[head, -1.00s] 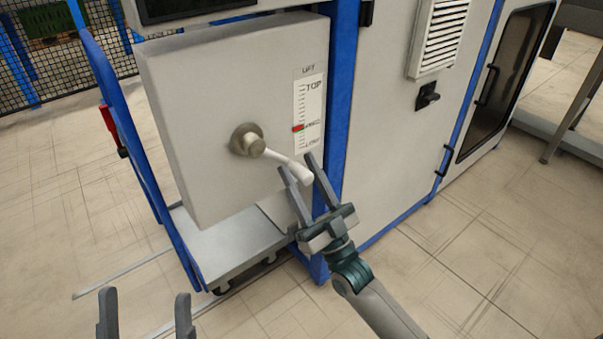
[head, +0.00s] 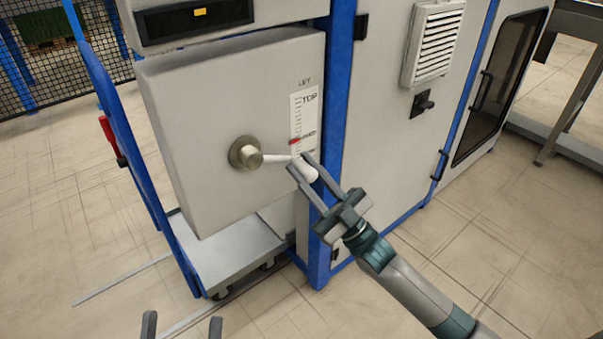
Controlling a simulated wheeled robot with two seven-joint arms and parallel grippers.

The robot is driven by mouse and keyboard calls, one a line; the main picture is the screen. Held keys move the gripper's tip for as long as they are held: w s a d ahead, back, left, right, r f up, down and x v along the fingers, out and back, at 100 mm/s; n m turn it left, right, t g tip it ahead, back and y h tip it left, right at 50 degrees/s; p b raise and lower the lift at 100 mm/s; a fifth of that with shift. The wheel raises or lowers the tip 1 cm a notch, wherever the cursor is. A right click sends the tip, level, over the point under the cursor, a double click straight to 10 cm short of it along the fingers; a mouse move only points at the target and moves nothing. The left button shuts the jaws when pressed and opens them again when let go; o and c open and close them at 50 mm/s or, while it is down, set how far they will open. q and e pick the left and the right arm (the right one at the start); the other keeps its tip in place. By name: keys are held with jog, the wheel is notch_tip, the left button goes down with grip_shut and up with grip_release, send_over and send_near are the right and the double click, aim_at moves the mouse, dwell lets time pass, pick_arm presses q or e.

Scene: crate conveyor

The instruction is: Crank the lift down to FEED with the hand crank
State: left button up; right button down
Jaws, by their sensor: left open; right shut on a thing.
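The hand crank's metal hub (head: 246,153) sits on the front of a grey box (head: 200,110). Its pale crank arm (head: 278,158) points right, nearly level. My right gripper (head: 304,164) is shut on the white crank handle (head: 309,175), which its fingers partly hide. The lift scale (head: 303,115) on the box reads TOP at its upper end; the lower labels are blurred. A red pointer (head: 294,141) stands close to the middle label, well below TOP. My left gripper (head: 183,325) is open and empty at the bottom edge, away from the crank.
A blue post (head: 339,120) stands just right of the box. A grey cabinet with a vent (head: 433,45) and a black switch (head: 423,103) is further right. A low grey platform (head: 230,248) lies below the box. The floor in front is clear.

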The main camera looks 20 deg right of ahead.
jog(key=shift+d+r+n+g+y, duration=0.2)
jog(key=shift+r+n+g+y, duration=0.25)
jog(key=shift+n+g+y, duration=0.05)
jog(key=shift+w, duration=0.1)
jog(key=c, duration=1.5)
grip_release()
jog(key=shift+f, duration=0.1)
jog(key=shift+v, duration=0.8)
jog(key=v, duration=1.6)
jog(key=shift+a, duration=0.1)
